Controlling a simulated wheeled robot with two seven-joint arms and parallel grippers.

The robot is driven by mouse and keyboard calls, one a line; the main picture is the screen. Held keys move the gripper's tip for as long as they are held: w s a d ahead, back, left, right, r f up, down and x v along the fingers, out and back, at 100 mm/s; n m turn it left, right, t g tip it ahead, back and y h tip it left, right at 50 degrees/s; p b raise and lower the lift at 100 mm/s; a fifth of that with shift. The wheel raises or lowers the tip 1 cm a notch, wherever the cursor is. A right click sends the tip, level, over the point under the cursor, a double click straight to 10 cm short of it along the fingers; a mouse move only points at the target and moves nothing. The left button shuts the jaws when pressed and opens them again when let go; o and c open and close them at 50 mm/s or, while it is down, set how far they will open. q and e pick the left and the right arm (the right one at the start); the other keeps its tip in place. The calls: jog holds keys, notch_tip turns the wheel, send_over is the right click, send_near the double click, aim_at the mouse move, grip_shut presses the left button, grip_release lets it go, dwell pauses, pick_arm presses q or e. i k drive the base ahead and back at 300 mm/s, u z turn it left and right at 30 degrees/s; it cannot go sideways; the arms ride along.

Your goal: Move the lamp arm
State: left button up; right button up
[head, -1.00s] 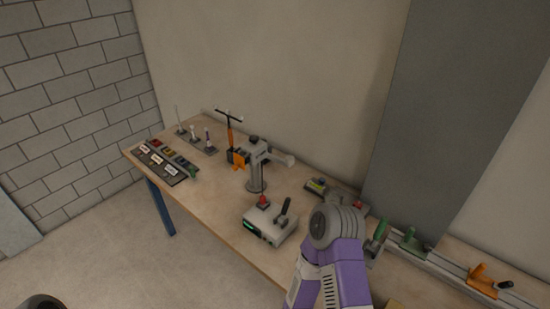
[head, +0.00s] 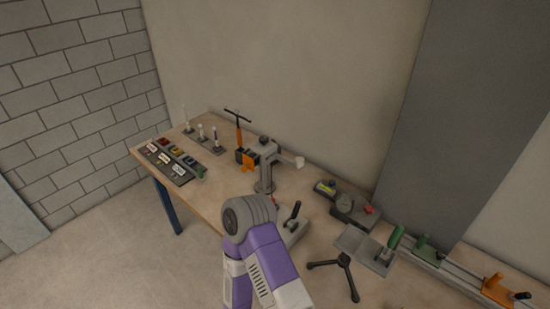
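A grey upright post (head: 264,178) stands near the middle of the table. A short grey arm reaches right from its top and ends in a pale head (head: 299,162); this looks most like the lamp arm, but I cannot be sure. A dark knob sits on top of the post. My purple and grey arm rises from the bottom of the view, with its rounded joint in front of the table, just below the post. It hides part of the control box (head: 294,228) with a black lever. Neither gripper shows in the head view.
An orange-handled T-shaped tool (head: 239,128) stands behind the post. A grey plate with a green handle (head: 394,238), a black three-pronged thing (head: 338,266) and a rail with an orange clamp (head: 494,288) are at the right.

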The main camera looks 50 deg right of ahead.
aim_at(299, 163)
jog(key=i, duration=2.1)
jog(key=z, duration=3)
